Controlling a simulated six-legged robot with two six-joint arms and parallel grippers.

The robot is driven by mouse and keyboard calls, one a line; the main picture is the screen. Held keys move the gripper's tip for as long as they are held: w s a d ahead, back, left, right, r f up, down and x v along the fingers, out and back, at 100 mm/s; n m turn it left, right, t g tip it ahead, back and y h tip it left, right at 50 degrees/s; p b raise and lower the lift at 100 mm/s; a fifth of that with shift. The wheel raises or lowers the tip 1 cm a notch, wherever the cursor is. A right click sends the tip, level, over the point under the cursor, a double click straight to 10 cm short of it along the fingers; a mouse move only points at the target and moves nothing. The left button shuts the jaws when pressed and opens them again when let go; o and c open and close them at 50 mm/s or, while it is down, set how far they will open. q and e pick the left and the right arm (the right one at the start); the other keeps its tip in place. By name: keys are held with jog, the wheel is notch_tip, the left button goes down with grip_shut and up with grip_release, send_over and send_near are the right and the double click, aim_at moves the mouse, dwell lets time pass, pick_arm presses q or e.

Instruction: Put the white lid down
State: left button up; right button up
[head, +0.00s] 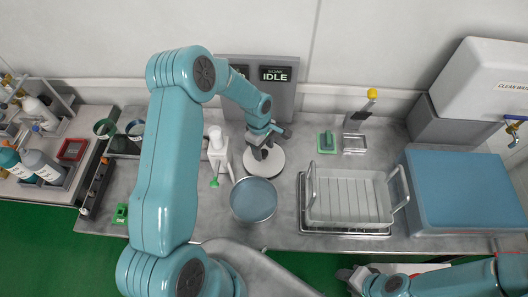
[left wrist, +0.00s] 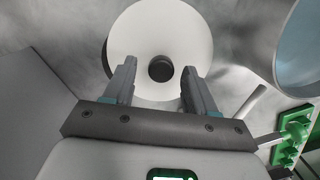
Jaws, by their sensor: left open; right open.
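The white lid (head: 276,168) is a round disc lying flat on the steel counter, just behind the round pan of blue liquid (head: 253,200). In the left wrist view the lid (left wrist: 160,25) shows a dark round knob (left wrist: 160,69) at its middle. My left gripper (head: 262,152) is open above the lid. Its fingertips (left wrist: 159,75) stand on either side of the knob, with a gap on each side. The pan's edge (left wrist: 300,50) shows at the right of the left wrist view. My right gripper (head: 352,278) is open and empty at the counter's front, far from the lid.
A white dispenser with a green tip (head: 217,158) is left of the lid. A dark "IDLE" display (head: 276,75) stands behind. A green block (head: 326,142) sits behind the basket.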

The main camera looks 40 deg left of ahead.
pick_arm(q)
notch_tip(320, 180, up, 10)
jog(key=a+b, duration=0.1)
jog(key=shift+f+b, duration=0.2)
jog(key=shift+b, duration=0.2)
jog(key=shift+a, duration=0.1)
jog(key=shift+s, duration=0.15)
